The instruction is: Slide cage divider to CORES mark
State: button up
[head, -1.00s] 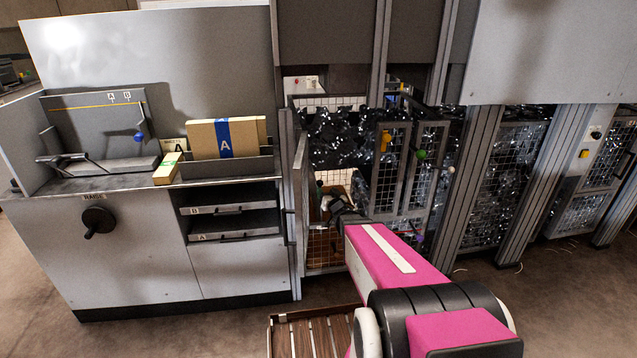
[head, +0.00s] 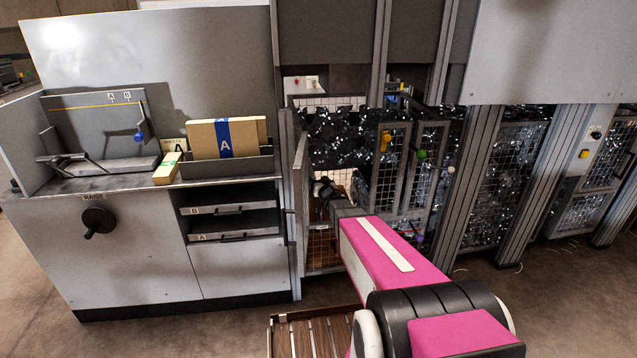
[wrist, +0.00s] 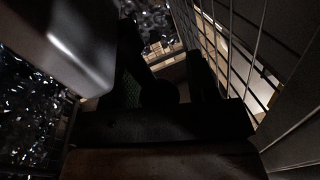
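The cage is a mesh-walled bay beside the grey bench. Mesh-framed panels (head: 390,170) stand at its front, with yellow and green knobs. I cannot tell which part is the divider, and no CORES mark is legible. My gripper (head: 325,188) reaches into the bay's left opening, partly hidden behind my pink arm. In the wrist view, its two dark fingers (wrist: 165,70) stand apart, with a green textured pad on the left one. Pale box-like shapes show beyond the gap, and a dark round shape sits low between the fingers. Nothing is clearly held.
A wire mesh wall (wrist: 235,45) runs close on the right in the wrist view. A smooth grey block (wrist: 65,40) is close at upper left. Shiny dark shreds (head: 345,135) fill the bay behind. A slatted wooden pallet (head: 305,335) lies on the floor in front.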

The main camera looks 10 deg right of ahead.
grip_shut()
jog(key=d, duration=0.9)
jog(key=shift+o, duration=1.3)
grip_release()
jog(key=shift+s, duration=0.1)
jog(key=s+d, duration=0.2)
jog(key=s, duration=0.8)
jog(key=shift+s, duration=0.2)
